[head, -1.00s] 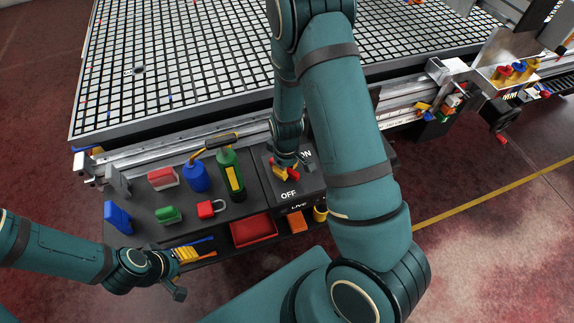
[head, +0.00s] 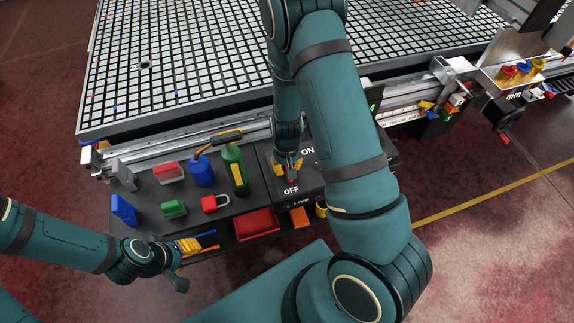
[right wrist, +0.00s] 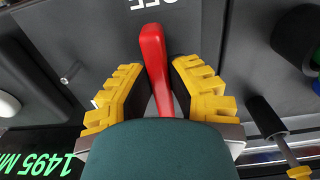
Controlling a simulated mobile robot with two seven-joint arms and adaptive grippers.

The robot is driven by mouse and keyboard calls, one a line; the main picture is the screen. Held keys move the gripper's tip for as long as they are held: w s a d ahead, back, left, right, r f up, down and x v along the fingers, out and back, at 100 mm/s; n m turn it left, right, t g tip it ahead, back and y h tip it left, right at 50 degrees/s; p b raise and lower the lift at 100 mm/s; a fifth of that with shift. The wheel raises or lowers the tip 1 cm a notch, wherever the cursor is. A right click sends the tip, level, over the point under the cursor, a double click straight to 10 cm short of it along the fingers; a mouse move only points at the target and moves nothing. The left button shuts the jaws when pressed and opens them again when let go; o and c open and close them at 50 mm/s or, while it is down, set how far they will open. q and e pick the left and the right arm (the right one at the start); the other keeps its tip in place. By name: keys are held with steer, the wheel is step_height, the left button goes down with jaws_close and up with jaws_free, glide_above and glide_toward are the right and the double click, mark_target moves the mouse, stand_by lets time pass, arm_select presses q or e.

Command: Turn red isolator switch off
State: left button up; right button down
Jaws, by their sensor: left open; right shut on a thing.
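The red isolator switch handle (right wrist: 152,52) lies between the ribbed yellow fingers of my right gripper (right wrist: 160,90) in the right wrist view. Its tip points to the white OFF label (right wrist: 158,4). In the head view my right gripper (head: 289,168) is over the switch, shut on the handle, and a little red (head: 291,179) shows just above the OFF label. The ON label (head: 308,151) is up and to the right. The handle's pivot is hidden by the gripper. My left gripper (head: 188,246) is open at the front left, away from the switch, by the lower shelf.
Left of the switch panel stand a green bottle (head: 235,168), a blue container (head: 201,172), a red padlock (head: 214,204) and a green block (head: 174,208). A red tray (head: 257,224) is below. The grid table (head: 180,112) is behind. My right arm covers the panel's right side.

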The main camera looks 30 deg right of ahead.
steer(key=shift+f, duration=0.1)
stand_by(0.3)
steer(key=c, duration=0.9)
jaws_free()
step_height(320, 180, up, 12)
steer(key=shift+n+y, duration=0.5)
steer(key=shift+y, duration=0.3)
steer(key=s+a+f, duration=0.1)
steer(key=a+f, duration=0.1)
steer(key=f, duration=0.1)
steer(key=s+a+f, duration=0.2)
steer(key=a+f, duration=0.1)
steer(key=s+a+f, duration=0.2)
steer(key=f, duration=0.1)
steer(key=shift+a+f, duration=0.3)
steer(key=shift+a, duration=0.1)
steer(key=s+a+f+t+y, duration=0.1)
steer(key=s+a, duration=0.3)
steer(key=a, duration=0.4)
steer(key=shift+a+f+t+y, duration=0.2)
steer(key=shift+f+t+y, duration=0.1)
steer(key=shift+f+y, duration=0.35)
